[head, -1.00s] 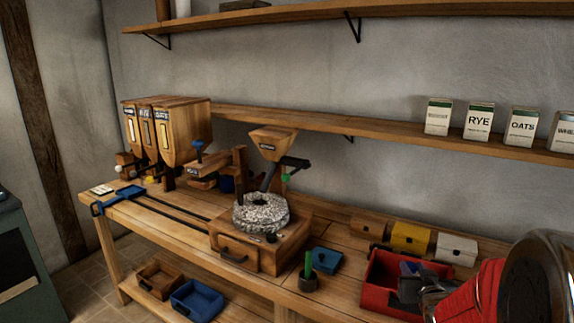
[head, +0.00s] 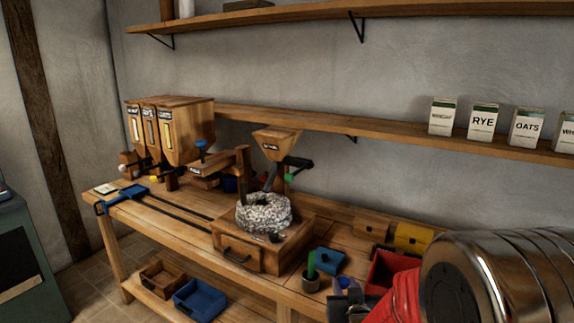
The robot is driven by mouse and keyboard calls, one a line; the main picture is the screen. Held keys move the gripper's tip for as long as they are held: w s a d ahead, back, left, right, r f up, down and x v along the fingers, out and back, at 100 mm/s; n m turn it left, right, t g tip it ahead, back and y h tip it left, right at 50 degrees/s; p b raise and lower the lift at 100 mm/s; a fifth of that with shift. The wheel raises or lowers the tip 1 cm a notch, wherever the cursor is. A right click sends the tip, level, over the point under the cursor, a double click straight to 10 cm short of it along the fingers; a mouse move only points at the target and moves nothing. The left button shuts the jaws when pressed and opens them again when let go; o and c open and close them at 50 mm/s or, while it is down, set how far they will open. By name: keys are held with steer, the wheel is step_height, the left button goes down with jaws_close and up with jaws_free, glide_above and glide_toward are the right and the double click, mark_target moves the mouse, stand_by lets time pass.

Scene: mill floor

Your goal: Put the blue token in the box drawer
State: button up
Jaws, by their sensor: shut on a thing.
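My gripper (head: 347,303) is low at the front right of the bench, in front of the red open box (head: 385,272). It is shut on a small blue-violet piece (head: 346,283), which looks like the blue token; the jaws hide part of it. A wooden box with a closed, handled drawer (head: 238,253) sits under the millstone (head: 263,212). Small wooden (head: 372,224) and yellow (head: 412,238) boxes with knobs stand at the back right. I cannot tell which box the task means.
Grain hoppers (head: 170,130) stand at the back left. Wooden (head: 164,277) and blue (head: 198,299) trays lie on the lower shelf.

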steer(key=s+f, duration=0.5)
steer(key=f, duration=0.1)
steer(key=shift+f, duration=0.15)
stand_by(0.3)
